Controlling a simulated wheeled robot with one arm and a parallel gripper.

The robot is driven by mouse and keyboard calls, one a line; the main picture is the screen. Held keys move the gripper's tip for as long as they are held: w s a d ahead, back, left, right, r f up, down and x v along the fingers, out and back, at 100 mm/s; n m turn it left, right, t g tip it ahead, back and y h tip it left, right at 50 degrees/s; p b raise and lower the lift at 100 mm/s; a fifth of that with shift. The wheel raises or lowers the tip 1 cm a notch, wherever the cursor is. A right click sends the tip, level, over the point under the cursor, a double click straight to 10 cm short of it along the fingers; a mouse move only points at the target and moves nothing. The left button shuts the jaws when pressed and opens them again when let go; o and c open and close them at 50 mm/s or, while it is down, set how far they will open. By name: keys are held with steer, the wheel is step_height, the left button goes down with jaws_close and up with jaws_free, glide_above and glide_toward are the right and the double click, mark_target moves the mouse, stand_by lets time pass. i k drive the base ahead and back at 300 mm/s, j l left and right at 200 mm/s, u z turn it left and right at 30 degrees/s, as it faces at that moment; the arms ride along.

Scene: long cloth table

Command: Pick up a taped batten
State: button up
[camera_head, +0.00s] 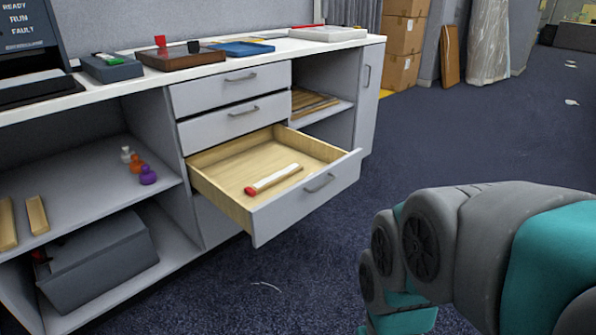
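A short pale stick with a red end (273,180) lies in the open bottom drawer (307,205); I cannot tell whether the red is tape. My arm fills the lower right, apart from the cabinet. My gripper is not in view.
The drawer juts out over the blue carpet. Small white, orange and purple pieces (148,175) stand on the left shelf, above a dark grey bin (100,255). The white countertop (130,82) holds trays and boxes. Cardboard boxes (402,50) stand behind. The floor at right is mostly open.

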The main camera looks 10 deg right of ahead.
mark_target(255, 189)
steer(key=i+l, duration=0.7)
steer(key=i, duration=0.15)
steer(key=i+l+u, duration=0.15)
steer(key=i+l, duration=0.5)
steer(key=i, duration=0.15)
steer(key=k+j, duration=0.1)
steer(key=j, duration=0.75)
